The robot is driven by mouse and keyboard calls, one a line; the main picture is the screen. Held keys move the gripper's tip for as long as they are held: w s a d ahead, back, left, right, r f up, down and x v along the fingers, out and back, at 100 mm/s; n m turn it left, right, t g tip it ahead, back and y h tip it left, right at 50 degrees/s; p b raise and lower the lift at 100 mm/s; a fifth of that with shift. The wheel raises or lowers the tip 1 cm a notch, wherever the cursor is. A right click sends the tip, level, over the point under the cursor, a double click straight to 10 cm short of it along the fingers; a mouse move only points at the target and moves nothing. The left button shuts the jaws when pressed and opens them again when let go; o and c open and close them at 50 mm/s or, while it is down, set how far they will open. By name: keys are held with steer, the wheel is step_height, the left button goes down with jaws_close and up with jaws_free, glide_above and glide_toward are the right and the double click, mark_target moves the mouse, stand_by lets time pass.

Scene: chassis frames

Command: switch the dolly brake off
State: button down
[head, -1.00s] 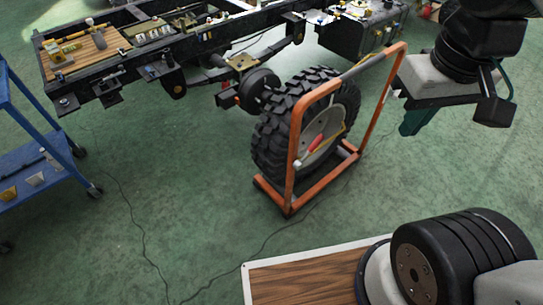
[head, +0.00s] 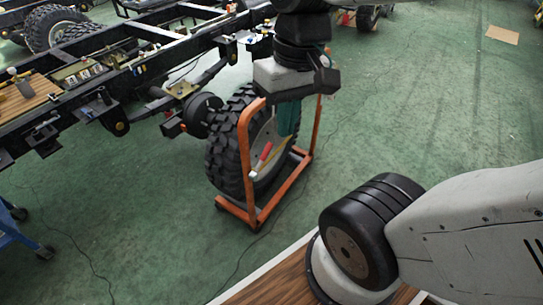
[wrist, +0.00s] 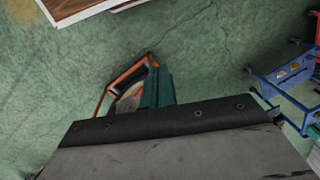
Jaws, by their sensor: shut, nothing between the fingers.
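The orange wheel dolly (head: 246,160) stands on the green floor, holding a black knobby tyre (head: 222,158). A red handle (head: 262,156), which looks like the brake lever, tilts up in front of the pale wheel hub, near a yellow strip. My gripper (head: 288,128) has teal fingers and hangs down before the dolly's upper right part, right of and above the red handle. Contact with the dolly cannot be told. In the wrist view my gripper (wrist: 157,88) hides part of the dolly (wrist: 122,80), whose orange frame shows beside it.
A black truck chassis (head: 150,70) with tools and parts on it stands left of and behind the dolly. A blue cart (wrist: 285,75) is at the right of the wrist view. A wooden-topped board (head: 275,288) lies at the front. Green floor to the right is open.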

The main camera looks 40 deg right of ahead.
steer(key=w+d+f+m+y, duration=0.2)
steer(key=w+f+m+y, duration=0.35)
steer(key=w+f, duration=0.35)
steer(key=w+d+f+m+y, duration=0.2)
steer(key=w+f+m+y, duration=0.2)
steer(key=w+f+y, duration=0.55)
steer(key=w+d+f+m+t+h, duration=0.1)
steer(key=w+d+f+m+t, duration=0.3)
steer(key=f, duration=0.4)
steer(key=w+d+f+m+t+h, duration=0.2)
steer(key=d+f+m+t, duration=0.35)
steer(key=f, duration=0.25)
steer(key=m+t+h, duration=0.6)
steer(key=t+h, duration=0.1)
steer(key=h, duration=0.2)
glide_toward(262, 159)
steer(key=w+d+f, duration=0.2)
steer(key=d+f, duration=0.2)
steer(key=d, duration=0.3)
steer(key=shift+s+g, duration=0.1)
steer(key=shift+g, duration=0.15)
steer(key=shift+a, duration=0.1)
steer(key=w+a+r, duration=0.2)
steer(key=w+a, duration=0.2)
steer(key=w, duration=0.4)
steer(key=shift+a, duration=0.2)
